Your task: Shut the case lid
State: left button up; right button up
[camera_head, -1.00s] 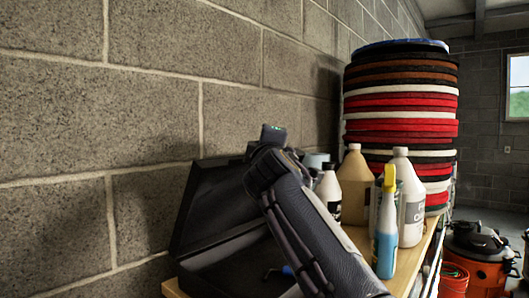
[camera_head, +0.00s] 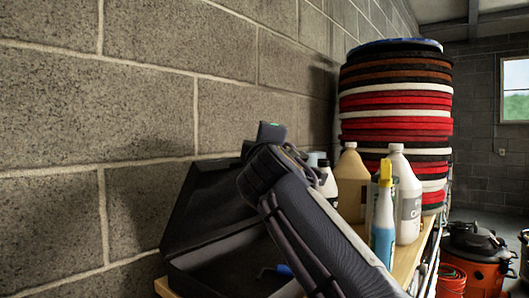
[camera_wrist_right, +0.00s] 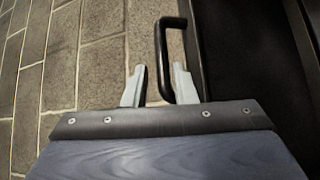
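The black case (camera_head: 222,272) stands open on a wooden shelf against the block wall. Its lid (camera_head: 203,207) is raised and leans back towards the wall. My right arm crosses in front of the case in the head view and hides its right part; the fingers do not show there. In the right wrist view my right gripper (camera_wrist_right: 159,86) has its two fingers apart. A black handle (camera_wrist_right: 164,45) on the dark case side (camera_wrist_right: 237,60) lies just beyond the fingers, its loop end close to the right finger. I cannot tell whether they touch. My left gripper is not in view.
Bottles crowd the shelf right of the case: a tan jug (camera_head: 351,185), a white jug (camera_head: 407,195) and a blue spray bottle (camera_head: 384,225). A tall stack of round pads (camera_head: 395,105) stands behind them. A small blue item (camera_head: 285,270) shows at the case.

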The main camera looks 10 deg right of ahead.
jog(key=s, duration=0.3)
jog(key=shift+s+a+b, duration=0.15)
jog(key=shift+a+b, duration=0.2)
jog(key=s+f+b, duration=0.2)
jog(key=s+b, duration=0.5)
jog(key=s, duration=0.1)
jog(key=shift+s+a+f, duration=0.15)
jog(key=shift+s+a, duration=0.15)
jog(key=shift+s, duration=0.05)
dwell(0.5)
dwell(0.4)
